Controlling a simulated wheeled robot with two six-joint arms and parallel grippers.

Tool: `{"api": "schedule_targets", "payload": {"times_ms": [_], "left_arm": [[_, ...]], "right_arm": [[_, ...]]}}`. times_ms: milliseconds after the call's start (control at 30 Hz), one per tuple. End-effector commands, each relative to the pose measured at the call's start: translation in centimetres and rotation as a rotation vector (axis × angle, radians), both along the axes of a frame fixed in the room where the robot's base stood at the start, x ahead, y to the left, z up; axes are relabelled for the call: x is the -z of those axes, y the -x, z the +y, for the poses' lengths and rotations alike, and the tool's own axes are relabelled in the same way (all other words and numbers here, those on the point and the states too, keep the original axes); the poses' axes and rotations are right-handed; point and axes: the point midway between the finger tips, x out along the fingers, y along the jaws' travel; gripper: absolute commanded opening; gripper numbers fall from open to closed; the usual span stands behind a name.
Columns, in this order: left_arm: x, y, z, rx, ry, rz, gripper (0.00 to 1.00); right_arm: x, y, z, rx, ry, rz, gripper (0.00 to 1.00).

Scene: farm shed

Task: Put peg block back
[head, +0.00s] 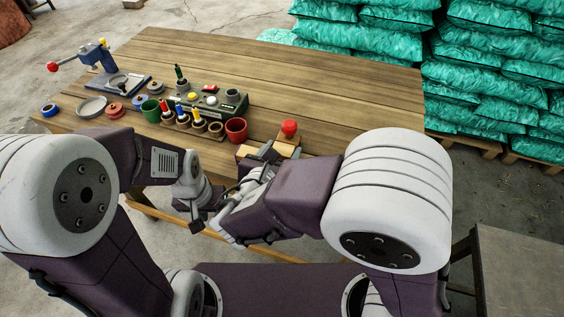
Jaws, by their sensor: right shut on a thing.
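A light wooden block with a red round knob, which seems to be the peg block (288,143), is at the table's front edge. My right gripper (268,152) is shut on it, its dark fingers crossing the middle of the wood, so pale wood shows on both sides. The gripper hides part of the block, and I cannot tell whether it touches the table. My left gripper (203,218) hangs low in front of the table edge, left of the right one; its jaws are too unclear to read.
A wooden rack (192,129) with several coloured bottles, a red cup (236,130), a green cup (151,110) and a grey-green device (205,104) stand left of the block. A lever press (122,84) is farther left. The table (310,80) is clear behind and right. Green sacks (375,45) are stacked beyond.

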Motion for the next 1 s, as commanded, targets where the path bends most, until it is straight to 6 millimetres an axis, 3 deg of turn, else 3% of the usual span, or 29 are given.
{"api": "schedule_targets", "payload": {"times_ms": [100,300,700,733,800,1000], "left_arm": [[0.2,0.0,0.0,0.000,0.000,0.000,0.36],[1.3,0.0,0.0,0.000,0.000,0.000,0.36],[1.6,0.0,0.0,0.000,0.000,0.000,0.36],[1.6,0.0,0.0,0.000,0.000,0.000,0.36],[1.5,0.0,0.0,0.000,0.000,0.000,0.36],[1.5,0.0,0.0,0.000,0.000,0.000,0.36]], "right_arm": [[0.4,0.0,0.1,0.000,0.000,0.000,0.05],[3.8,0.0,0.0,0.000,0.003,0.001,0.05],[4.4,0.0,0.0,0.000,0.000,0.000,0.05],[4.4,0.0,0.0,0.000,0.000,0.000,0.57],[4.3,0.0,0.0,0.000,0.000,0.000,0.76],[4.3,0.0,0.0,0.000,0.000,0.000,0.76]]}}
